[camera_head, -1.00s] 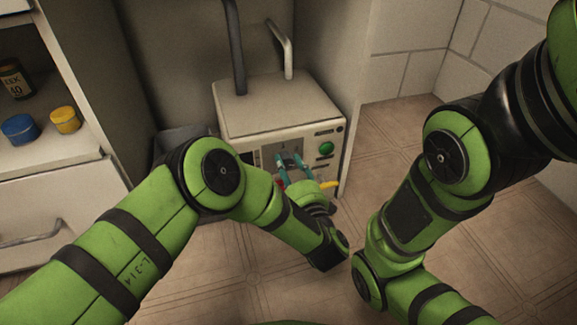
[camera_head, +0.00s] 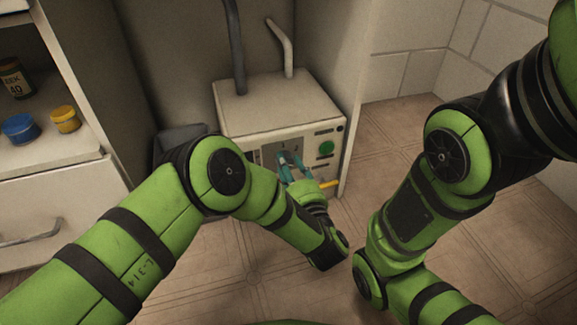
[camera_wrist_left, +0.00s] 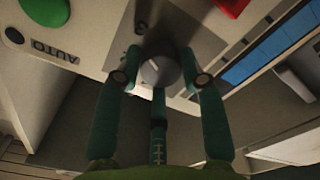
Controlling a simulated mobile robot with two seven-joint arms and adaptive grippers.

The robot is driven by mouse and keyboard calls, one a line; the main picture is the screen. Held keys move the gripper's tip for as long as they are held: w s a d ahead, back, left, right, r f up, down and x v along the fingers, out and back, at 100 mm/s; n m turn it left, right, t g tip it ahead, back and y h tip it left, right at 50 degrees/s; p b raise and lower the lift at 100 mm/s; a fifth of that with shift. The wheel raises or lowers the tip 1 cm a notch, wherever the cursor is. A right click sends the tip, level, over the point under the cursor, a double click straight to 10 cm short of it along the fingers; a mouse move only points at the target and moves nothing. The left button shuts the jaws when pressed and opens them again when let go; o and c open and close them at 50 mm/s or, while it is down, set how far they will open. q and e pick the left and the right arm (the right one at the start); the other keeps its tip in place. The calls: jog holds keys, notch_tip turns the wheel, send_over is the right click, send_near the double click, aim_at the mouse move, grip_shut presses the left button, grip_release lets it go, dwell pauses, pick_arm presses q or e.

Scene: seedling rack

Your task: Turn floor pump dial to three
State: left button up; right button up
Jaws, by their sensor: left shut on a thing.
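The floor pump is a pale box (camera_head: 270,105) standing in a recess, with its control panel facing me. Its dial is a round grey knob (camera_wrist_left: 158,70) in the left wrist view, between my left fingers. My left gripper (camera_head: 289,162) has teal fingers and is shut on the dial; it also shows in the left wrist view (camera_wrist_left: 160,62). Small pale marks are on the panel above the fingers in the head view, too small to read surely. In the head view the fingers hide the dial. My right gripper is out of view.
A green button (camera_head: 326,148) is right of the dial. A yellow part (camera_head: 329,184) sticks out low at the right. The wrist view shows a red part (camera_wrist_left: 232,6) and a blue panel (camera_wrist_left: 268,58). Grey pipes rise from the pump top. Floor at the right is clear.

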aim_at(291, 133)
pick_arm(q)
jog(key=o, duration=1.1)
jog(key=shift+d+h, duration=0.3)
jog(key=shift+d, duration=0.1)
jog(key=shift+o, duration=0.2)
jog(key=shift+a+f, duration=0.1)
notch_tip(291, 133, up, 10)
jog(key=shift+r, duration=0.1)
